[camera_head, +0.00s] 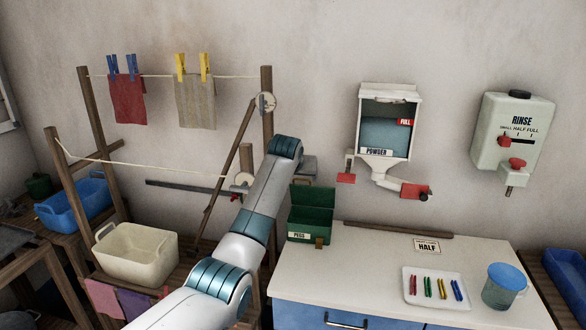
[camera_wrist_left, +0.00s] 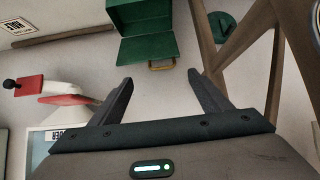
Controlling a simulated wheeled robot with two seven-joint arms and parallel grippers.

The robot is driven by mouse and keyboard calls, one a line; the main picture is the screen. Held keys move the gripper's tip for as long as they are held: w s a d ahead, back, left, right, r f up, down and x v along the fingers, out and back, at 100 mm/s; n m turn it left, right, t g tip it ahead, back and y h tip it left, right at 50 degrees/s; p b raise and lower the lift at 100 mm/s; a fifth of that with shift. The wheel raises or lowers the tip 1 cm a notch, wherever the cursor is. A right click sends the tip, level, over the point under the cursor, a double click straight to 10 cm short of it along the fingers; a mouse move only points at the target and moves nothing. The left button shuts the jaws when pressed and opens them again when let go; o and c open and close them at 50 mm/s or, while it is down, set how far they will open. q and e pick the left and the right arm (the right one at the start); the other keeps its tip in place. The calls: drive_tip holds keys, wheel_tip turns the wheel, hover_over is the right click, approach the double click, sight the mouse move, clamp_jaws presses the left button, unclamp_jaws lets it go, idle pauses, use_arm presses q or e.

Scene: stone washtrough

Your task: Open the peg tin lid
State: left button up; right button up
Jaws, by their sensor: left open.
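The green peg tin (camera_head: 308,232), marked PEGS, stands at the back left of the white worktop; a brass piece shows low on its front. Its green lid (camera_head: 313,194) stands raised at the back, and the dark inside shows. In the left wrist view the lid (camera_wrist_left: 148,49) tilts away from the tin (camera_wrist_left: 140,12), with a brass handle (camera_wrist_left: 162,65) at its free edge. My left gripper (camera_head: 308,167) is above and behind the lid. In the left wrist view its fingers (camera_wrist_left: 160,88) are apart and empty, clear of the handle. My right gripper is not in view.
A powder dispenser (camera_head: 388,125) with red levers hangs on the wall, right of my left gripper. A wooden drying frame (camera_head: 266,140) stands close on the left. A white tray (camera_head: 435,290) of coloured pegs and a blue mug (camera_head: 503,286) stand at the worktop's right.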

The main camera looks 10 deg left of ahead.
use_arm(q)
drive_tip(key=b+v, duration=0.3)
drive_tip(key=v, duration=0.7)
drive_tip(key=shift+s+r, duration=0.25)
drive_tip(key=shift+s, duration=0.1)
drive_tip(key=shift+c, duration=0.7)
